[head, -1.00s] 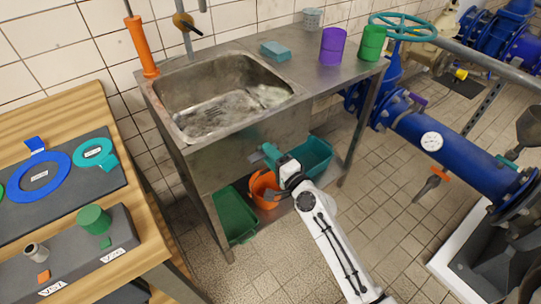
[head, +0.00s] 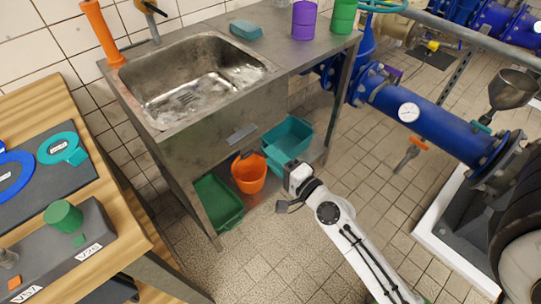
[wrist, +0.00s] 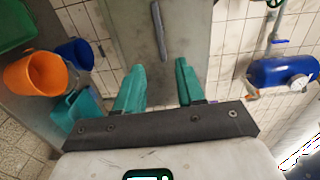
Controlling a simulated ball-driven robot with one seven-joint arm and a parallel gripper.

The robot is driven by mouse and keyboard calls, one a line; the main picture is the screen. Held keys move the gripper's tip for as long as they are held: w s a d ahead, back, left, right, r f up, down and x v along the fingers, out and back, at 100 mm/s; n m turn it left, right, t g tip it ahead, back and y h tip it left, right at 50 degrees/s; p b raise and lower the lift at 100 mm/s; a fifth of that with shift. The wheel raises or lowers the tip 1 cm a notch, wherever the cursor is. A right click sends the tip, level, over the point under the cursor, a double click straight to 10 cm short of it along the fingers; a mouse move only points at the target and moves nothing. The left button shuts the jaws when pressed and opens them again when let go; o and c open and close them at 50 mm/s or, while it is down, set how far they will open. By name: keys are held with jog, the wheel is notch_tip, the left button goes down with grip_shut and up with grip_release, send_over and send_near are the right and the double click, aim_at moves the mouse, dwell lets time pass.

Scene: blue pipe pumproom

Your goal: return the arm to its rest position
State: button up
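My arm is white and reaches from the lower right of the head view towards the front of the steel sink unit (head: 205,150). My gripper (head: 275,163) has teal fingers, which overlap the teal crate in the head view, so the gap between them is hard to see there. In the wrist view my gripper (wrist: 158,68) shows two teal fingers spread apart with nothing between them. Behind them is the sink's front panel with a grey bar handle (wrist: 159,30), which also shows in the head view (head: 241,134).
Under the sink stand a green crate (head: 220,205), an orange bucket (head: 248,174) and a teal crate (head: 288,138). A blue bucket (wrist: 77,52) shows in the wrist view. A wooden table (head: 135,215) is at left, blue pipework (head: 435,125) at right. Tiled floor lies open between.

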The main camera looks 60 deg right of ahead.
dwell(0.6)
jog(key=s+a+f+n+g+y+p, duration=0.15)
jog(key=a+n+g+y+p, duration=0.55)
jog(key=a+n, duration=0.7)
jog(key=s+d+r+n+g+h+p, duration=0.1)
jog(key=s+r+n+g+h+p, duration=0.1)
jog(key=s+n+g, duration=0.4)
jog(key=s+g+p, duration=0.1)
jog(key=s+g, duration=0.2)
jog(key=s, duration=0.4)
jog(key=shift+d+r, duration=0.15)
jog(key=shift+r, duration=0.2)
